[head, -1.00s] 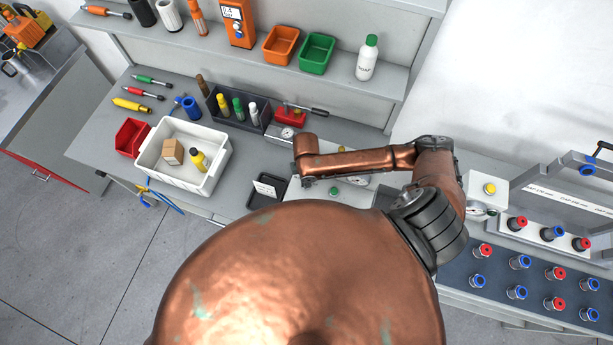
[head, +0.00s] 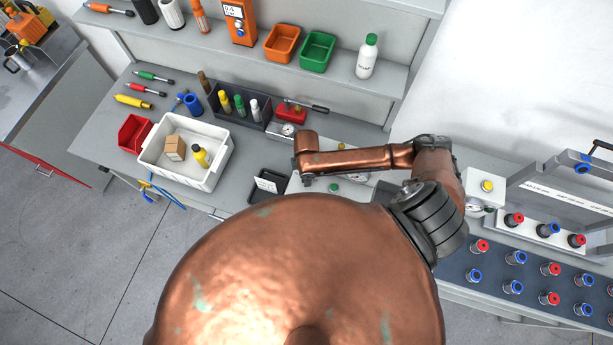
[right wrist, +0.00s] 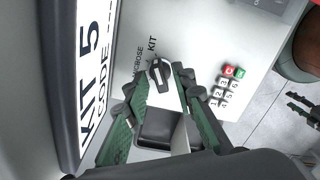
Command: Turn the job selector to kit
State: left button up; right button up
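The job selector (right wrist: 160,75) is a black knob on a light grey panel in the right wrist view. The word KIT is printed just above it and another, partly readable label stands to its left. Its pointer end faces up toward KIT. My right gripper (right wrist: 165,76) has its green-padded fingers on both sides of the knob, and the tips appear to touch it. In the head view my right arm reaches left over the bench, and its gripper and the selector are hidden.
A keypad (right wrist: 227,90) with red and green keys is right of the selector. A KIT 5 code display (right wrist: 96,75) stands close on the left. On the bench are a white bin (head: 215,176), a red bin (head: 127,138) and a rack of coloured fittings (head: 480,260).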

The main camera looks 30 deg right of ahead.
notch_tip(320, 180, up, 12)
dwell(0.8)
dwell(0.4)
